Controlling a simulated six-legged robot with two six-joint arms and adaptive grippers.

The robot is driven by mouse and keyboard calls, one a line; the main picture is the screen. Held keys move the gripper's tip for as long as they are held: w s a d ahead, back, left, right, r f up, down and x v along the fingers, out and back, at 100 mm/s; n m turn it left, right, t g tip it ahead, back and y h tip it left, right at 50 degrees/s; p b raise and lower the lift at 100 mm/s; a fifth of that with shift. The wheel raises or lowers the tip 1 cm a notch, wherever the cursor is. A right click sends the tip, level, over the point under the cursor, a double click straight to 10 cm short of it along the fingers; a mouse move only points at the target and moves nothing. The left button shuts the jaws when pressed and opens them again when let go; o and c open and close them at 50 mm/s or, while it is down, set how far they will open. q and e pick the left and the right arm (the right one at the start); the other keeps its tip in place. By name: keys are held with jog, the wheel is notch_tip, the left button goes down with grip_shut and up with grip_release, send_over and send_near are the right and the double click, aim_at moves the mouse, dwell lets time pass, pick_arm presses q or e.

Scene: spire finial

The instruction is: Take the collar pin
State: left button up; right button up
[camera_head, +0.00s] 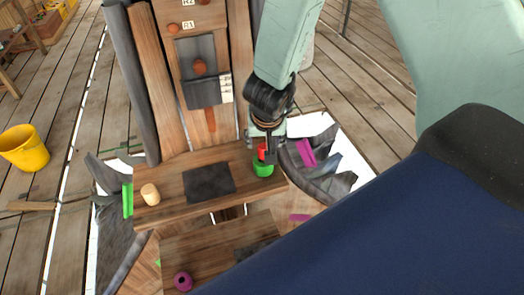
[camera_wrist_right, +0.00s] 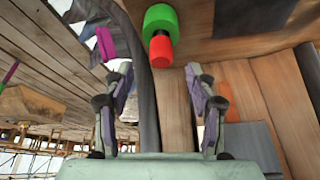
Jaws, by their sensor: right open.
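A red cylinder (camera_head: 262,152) stands upright on a green round piece (camera_head: 263,170) at the right end of a wooden shelf. In the right wrist view the red cylinder (camera_wrist_right: 160,50) and the green piece (camera_wrist_right: 160,20) show one behind the other, with a dark band between them. I cannot tell for sure which piece is the collar pin. My right gripper (camera_head: 267,142) is over the red cylinder. In its wrist view the two fingers (camera_wrist_right: 158,88) are spread and empty, with the red cylinder ahead of them. My left gripper is not in view.
The wooden shelf (camera_head: 165,211) also bears a pale wooden peg (camera_head: 150,194) and a dark square pad (camera_head: 208,182). A magenta ring (camera_head: 183,281) lies on the lower board. A wooden post with an R1 label (camera_head: 187,25) rises behind. A yellow bucket (camera_head: 24,149) stands far left.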

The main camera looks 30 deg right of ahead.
aim_at(263, 148)
jog(key=shift+f, duration=0.4)
jog(key=b+x, duration=0.2)
jog(key=x, duration=0.4)
jog(key=shift+w, duration=0.2)
jog(key=shift+d+f+b, duration=0.15)
jog(key=shift+f+b, duration=0.2)
jog(key=shift+b, duration=0.05)
jog(key=shift+w, duration=0.2)
